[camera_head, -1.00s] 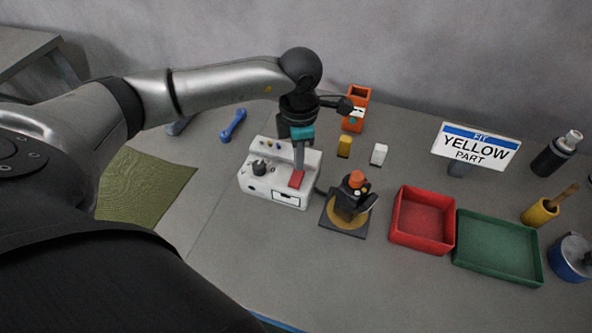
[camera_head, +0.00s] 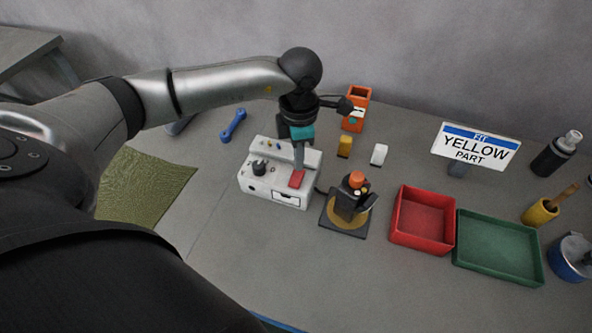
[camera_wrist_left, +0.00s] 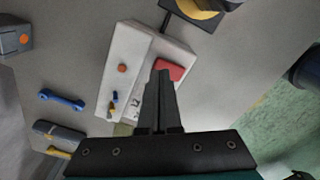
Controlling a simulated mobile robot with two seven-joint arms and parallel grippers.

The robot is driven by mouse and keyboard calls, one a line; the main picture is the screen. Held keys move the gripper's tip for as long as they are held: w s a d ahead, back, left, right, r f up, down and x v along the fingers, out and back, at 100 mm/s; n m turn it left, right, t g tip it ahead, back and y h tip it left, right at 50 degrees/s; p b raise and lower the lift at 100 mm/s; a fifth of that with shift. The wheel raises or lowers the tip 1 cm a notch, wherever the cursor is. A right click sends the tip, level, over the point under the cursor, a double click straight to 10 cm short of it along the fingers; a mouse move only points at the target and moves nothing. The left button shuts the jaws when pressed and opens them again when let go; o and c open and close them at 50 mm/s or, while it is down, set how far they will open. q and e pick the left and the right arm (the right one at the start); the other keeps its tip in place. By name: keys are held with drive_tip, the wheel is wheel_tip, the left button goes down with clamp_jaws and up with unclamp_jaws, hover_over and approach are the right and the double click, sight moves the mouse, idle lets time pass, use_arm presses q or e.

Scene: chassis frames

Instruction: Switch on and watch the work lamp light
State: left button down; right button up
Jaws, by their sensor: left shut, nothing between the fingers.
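A white switch box (camera_head: 285,187) stands on the bench, with a red rocker or pad (camera_head: 297,179) and a black knob (camera_head: 259,168) on top. In the left wrist view the red pad (camera_wrist_left: 170,69) lies beside the fingertips. My left gripper (camera_head: 299,167) is shut and empty, pointing down at the back edge of the red pad; I cannot tell whether it touches. My right gripper is not in view.
A black device with an orange cap (camera_head: 357,179) stands right of the box. Further right are a red tray (camera_head: 421,242) and a green tray (camera_head: 497,272). Behind are an orange bin (camera_head: 355,110), a yellow block (camera_head: 344,146) and a white block (camera_head: 379,154). The front bench is clear.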

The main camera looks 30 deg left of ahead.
use_arm(q)
drive_tip(key=shift+f+b, duration=0.85)
drive_tip(key=shift+f, duration=0.15)
idle(0.7)
drive_tip(key=shift+r+p, duration=2.55)
drive_tip(key=shift+r, duration=1.05)
drive_tip(key=shift+f, duration=0.1)
